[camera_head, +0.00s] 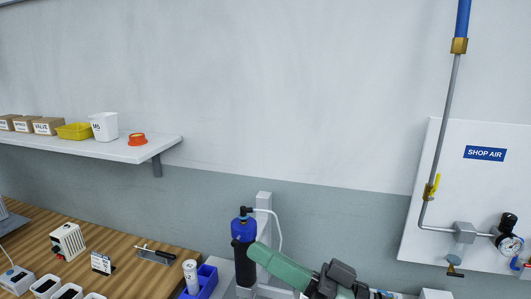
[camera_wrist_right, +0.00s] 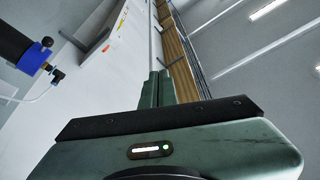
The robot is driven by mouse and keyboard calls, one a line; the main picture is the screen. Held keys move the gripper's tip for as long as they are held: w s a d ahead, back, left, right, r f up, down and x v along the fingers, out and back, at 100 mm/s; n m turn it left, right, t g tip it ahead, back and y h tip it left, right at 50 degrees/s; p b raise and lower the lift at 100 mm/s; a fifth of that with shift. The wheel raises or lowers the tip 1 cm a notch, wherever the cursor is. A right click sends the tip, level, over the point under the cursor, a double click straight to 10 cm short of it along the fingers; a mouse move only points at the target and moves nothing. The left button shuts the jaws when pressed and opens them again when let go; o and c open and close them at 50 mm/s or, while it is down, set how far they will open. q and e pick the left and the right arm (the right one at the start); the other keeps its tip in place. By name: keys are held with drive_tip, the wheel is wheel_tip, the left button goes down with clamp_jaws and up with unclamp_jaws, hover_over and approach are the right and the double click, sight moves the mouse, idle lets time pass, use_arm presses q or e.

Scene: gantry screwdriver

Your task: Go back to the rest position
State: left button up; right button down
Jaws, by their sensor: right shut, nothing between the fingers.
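My right gripper (camera_head: 258,252) reaches in from the bottom of the head view, its green fingers pointing up and left. In the right wrist view its two green fingers (camera_wrist_right: 158,76) are together, with nothing between them. The gantry screwdriver (camera_head: 243,247), a black cylinder with blue parts, hangs upright just left of the fingertips in the head view. In the right wrist view the screwdriver (camera_wrist_right: 15,48) is at the upper left, apart from the fingers. I cannot tell the exact gap in depth. My left gripper is in neither view.
A wall shelf (camera_head: 145,152) holds boxes and bins. A shop-air panel (camera_head: 490,190) with pipe and gauge is at right. The wall between is bare.

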drive_tip(key=d+f+m+h, duration=0.3)
drive_tip(key=f+h, duration=0.7)
drive_tip(key=f, duration=1.2)
drive_tip(key=s+d+f+m+g+h, duration=0.2)
drive_tip(key=s+d+f+g+h, duration=0.55)
drive_tip(key=s+d+f, duration=1)
wheel_tip(320, 180, down, 30)
drive_tip(key=s+f+h+b, duration=0.1)
drive_tip(key=h+b, duration=0.1)
drive_tip(key=b, duration=0.2)
use_arm(q)
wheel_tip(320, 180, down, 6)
drive_tip(key=b, duration=0.2)
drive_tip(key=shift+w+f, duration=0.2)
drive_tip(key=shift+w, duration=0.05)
use_arm(e)
drive_tip(key=s+d+f, duration=0.2)
drive_tip(key=s+f, duration=1.5)
drive_tip(key=f, duration=0.1)
drive_tip(key=shift+d+f+n+g, duration=0.2)
drive_tip(key=shift+d+n+g, duration=0.15)
drive_tip(key=shift+g, duration=0.1)
